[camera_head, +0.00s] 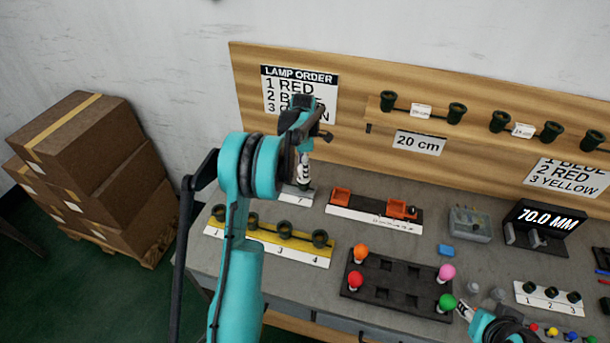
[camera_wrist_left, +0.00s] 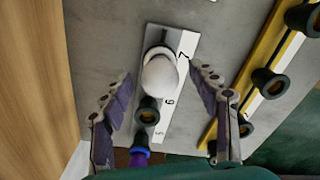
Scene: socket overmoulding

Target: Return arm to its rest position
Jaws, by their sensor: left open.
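My left arm reaches up in the head view, with its gripper (camera_head: 304,168) pointing down over a small white strip marked 7 (camera_head: 298,195). In the left wrist view the left gripper (camera_wrist_left: 161,80) is open. Its fingers stand apart on either side of a white round bulb (camera_wrist_left: 160,74), with visible gaps. The bulb sits at the 7 end of the numbered strip (camera_wrist_left: 182,44). A dark socket (camera_wrist_left: 149,109) and a purple-topped piece (camera_wrist_left: 140,152) stand below it in that view. My right gripper (camera_head: 465,311) is at the lower right beside a green ball; its jaws are unclear.
A yellow-and-white strip (camera_head: 262,245) with several dark sockets lies nearby. A black tray (camera_head: 399,309) holds coloured balls. A rack with orange holders (camera_head: 341,196) lies behind. A wooden backboard (camera_head: 350,75) bounds the bench. Stacked boxes (camera_head: 82,150) stand left.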

